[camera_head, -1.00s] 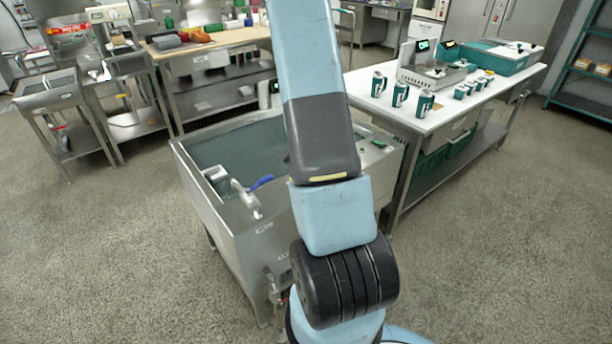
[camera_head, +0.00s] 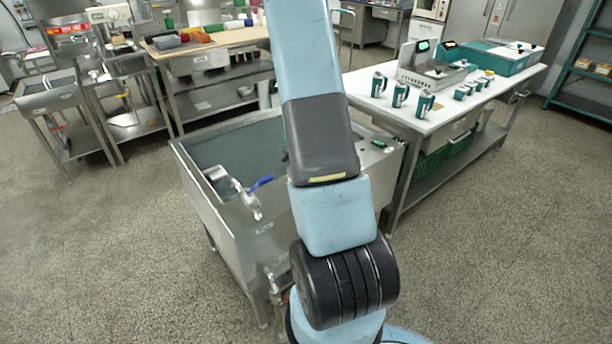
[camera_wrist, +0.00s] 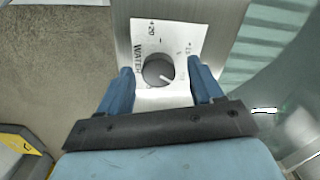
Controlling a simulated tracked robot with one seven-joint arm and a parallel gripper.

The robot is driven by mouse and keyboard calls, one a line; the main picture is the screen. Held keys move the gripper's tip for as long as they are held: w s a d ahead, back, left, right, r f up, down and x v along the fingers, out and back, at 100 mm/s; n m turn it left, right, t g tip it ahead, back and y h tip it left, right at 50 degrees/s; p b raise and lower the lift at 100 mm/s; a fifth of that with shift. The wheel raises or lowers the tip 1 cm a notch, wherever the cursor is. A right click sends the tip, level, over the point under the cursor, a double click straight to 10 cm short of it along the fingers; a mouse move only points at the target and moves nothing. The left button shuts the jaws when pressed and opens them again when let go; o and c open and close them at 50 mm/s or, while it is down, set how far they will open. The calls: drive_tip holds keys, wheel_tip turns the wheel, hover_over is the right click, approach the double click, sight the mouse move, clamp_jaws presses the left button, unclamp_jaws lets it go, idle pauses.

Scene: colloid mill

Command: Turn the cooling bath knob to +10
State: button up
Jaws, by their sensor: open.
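The knob (camera_wrist: 157,69) is a round dark grey dial on a white label plate (camera_wrist: 182,34) in the wrist view. A white pointer line on it points to the lower right in the picture. The plate reads "WATER" along its left side and "+20" at the top left; another mark at the right is only partly legible. My gripper (camera_wrist: 160,67) is open, with one blue finger on either side of the knob. I cannot tell whether the fingers touch it. In the head view, my arm hides the gripper and the knob is not visible.
In the head view, a steel tank (camera_head: 236,222) with a blue-handled tap (camera_head: 250,199) stands left of my arm. A white-topped bench (camera_head: 450,107) with several green-and-white devices is at the right. Open floor (camera_head: 110,255) lies left of the tank.

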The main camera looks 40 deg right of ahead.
drive_tip(key=shift+r, duration=0.1)
wheel_tip(320, 180, up, 13)
drive_tip(key=shift+r, duration=0.2)
idle(0.5)
idle(0.5)
drive_tip(key=s+a+r+n+t, duration=0.1)
drive_tip(key=s+a+r+n, duration=0.1)
drive_tip(key=a+r+n, duration=0.4)
drive_tip(key=s+a+r+n+t, duration=0.1)
drive_tip(key=s+a+r+t, duration=0.15)
drive_tip(key=a+r, duration=0.6)
drive_tip(key=s+a+r+n+t, duration=0.2)
drive_tip(key=s+a+r+n, duration=0.6)
drive_tip(key=s, duration=0.6)
drive_tip(key=a+r, duration=0.1)
drive_tip(key=a, duration=0.1)
drive_tip(key=shift+s+a+r, duration=0.2)
drive_tip(key=shift+a+r, duration=0.15)
